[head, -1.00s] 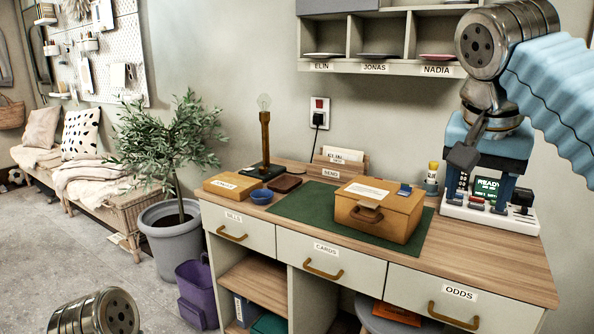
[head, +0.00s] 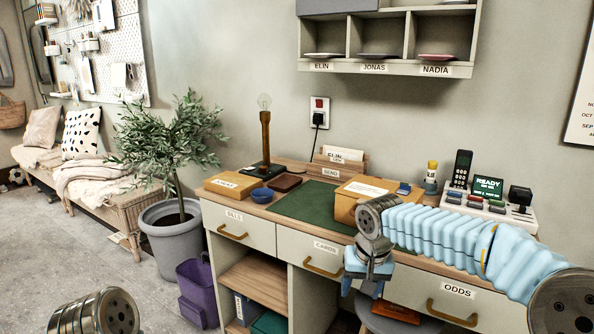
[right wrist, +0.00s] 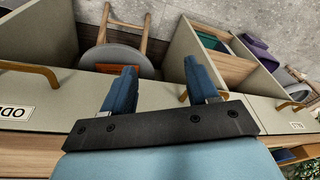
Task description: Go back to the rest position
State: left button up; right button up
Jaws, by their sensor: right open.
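My right gripper (head: 364,285) hangs in front of the desk, at the height of the drawer fronts, in the head view. In the right wrist view its two blue fingers (right wrist: 152,92) are apart with nothing between them. The desk front and a grey stool (right wrist: 118,58) show beyond the fingers. Of my left arm only a metal joint (head: 95,312) shows at the bottom left of the head view. The left gripper is out of view.
A potted tree (head: 172,235) and a purple bin (head: 198,290) stand left.

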jog(key=s+a+f+n+g+y, duration=0.1)
jog(key=a+f, duration=0.1)
jog(key=f, duration=0.6)
jog(key=s+a+f+y, duration=0.1)
jog(key=s+a+f, duration=0.1)
jog(key=f, duration=0.6)
jog(key=s+f+m+y, duration=0.1)
jog(key=s+f, duration=2.1)
jog(key=shift+d+m+g+y, duration=0.3)
jog(key=shift+m+g, duration=0.1)
jog(key=shift+s, duration=0.1)
jog(key=shift+c, duration=0.4)
